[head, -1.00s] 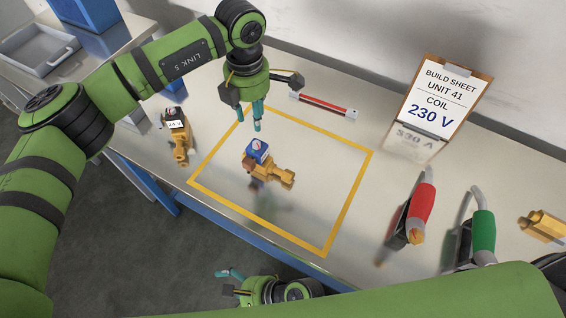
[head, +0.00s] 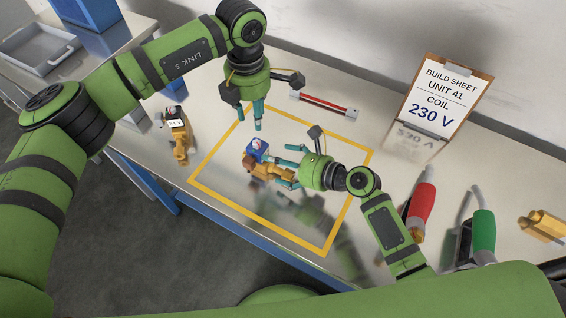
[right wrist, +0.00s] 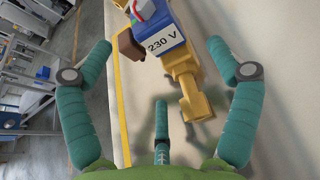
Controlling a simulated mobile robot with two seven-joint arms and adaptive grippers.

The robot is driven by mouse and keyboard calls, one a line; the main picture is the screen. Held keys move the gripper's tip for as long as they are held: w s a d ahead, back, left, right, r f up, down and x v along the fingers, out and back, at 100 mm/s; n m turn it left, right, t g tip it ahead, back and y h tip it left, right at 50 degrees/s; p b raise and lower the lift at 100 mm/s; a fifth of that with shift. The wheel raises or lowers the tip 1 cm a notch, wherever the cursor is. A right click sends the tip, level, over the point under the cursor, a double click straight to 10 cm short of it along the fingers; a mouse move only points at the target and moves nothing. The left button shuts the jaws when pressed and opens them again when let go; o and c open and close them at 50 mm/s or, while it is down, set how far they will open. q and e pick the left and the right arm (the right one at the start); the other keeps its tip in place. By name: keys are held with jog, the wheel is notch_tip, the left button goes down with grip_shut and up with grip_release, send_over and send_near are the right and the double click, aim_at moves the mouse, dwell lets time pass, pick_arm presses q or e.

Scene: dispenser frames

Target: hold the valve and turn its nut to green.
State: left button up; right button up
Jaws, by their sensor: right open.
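The brass valve (head: 270,173) with a blue coil (head: 258,150) lies inside the yellow taped square. In the right wrist view the coil's label (right wrist: 161,46) reads 230 V, and the valve's brass end (right wrist: 196,104) points down toward the palm.
A second brass valve (head: 179,135) with a 24 V label stands left of the square. A red-handled tool (head: 421,205) and a green-handled tool (head: 483,235) stand at right. A red-and-silver bar (head: 325,104) lies behind.

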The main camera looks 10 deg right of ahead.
aim_at(257, 144)
jog(key=x, duration=0.6)
jog(key=shift+s, duration=0.1)
